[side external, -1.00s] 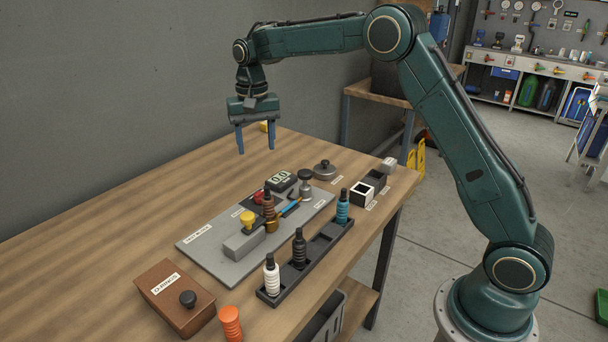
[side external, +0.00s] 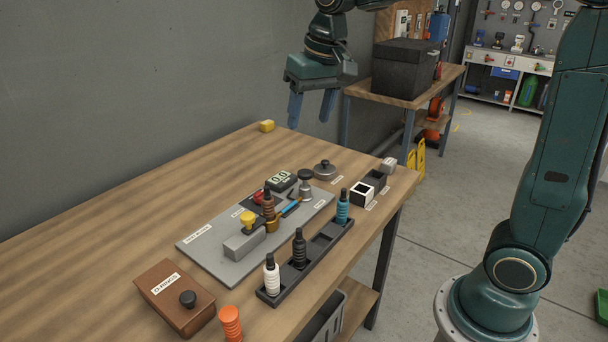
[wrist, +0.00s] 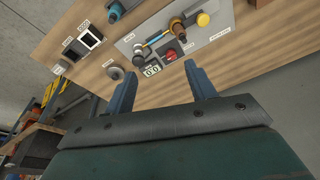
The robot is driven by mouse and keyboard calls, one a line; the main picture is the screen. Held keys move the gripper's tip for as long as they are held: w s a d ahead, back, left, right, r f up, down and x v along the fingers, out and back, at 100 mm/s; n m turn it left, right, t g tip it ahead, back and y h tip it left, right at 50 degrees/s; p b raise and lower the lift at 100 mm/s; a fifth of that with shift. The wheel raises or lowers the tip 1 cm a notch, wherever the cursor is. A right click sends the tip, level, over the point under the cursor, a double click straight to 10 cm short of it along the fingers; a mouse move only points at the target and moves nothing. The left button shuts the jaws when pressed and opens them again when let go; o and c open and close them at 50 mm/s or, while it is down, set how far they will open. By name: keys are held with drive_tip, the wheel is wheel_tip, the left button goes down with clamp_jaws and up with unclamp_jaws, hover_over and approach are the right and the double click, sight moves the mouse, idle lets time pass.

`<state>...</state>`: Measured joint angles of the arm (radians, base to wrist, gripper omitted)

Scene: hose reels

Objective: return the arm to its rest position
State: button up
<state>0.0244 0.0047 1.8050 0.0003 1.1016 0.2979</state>
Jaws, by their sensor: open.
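My gripper (side external: 311,108) is raised above the far end of the wooden table (side external: 130,218) in the side view. Its two blue fingers are apart, with nothing between them. They also show in the wrist view, where my gripper (wrist: 160,84) points toward the table with the grey test plate (side external: 198,243) beyond its fingertips. The arm's upper part runs out of the top of the side view.
The plate carries a yellow knob (side external: 248,219), a brown fitting (side external: 268,205) and a gauge (side external: 282,179). A black rack (side external: 315,262) holds several ribbed pieces. A brown box (side external: 174,300) stands at the front. A black case (side external: 402,70) sits on the back bench.

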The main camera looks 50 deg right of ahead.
drive_tip(key=s+f+n+t, duration=0.1)
drive_tip(key=s+f+n, duration=0.1)
drive_tip(key=s, duration=0.8)
drive_tip(key=s+f+n+t, duration=0.1)
drive_tip(key=s+f+t, duration=0.1)
drive_tip(key=s, duration=0.9)
drive_tip(key=shift+a+n, duration=0.4)
drive_tip(key=shift+a, duration=0.05)
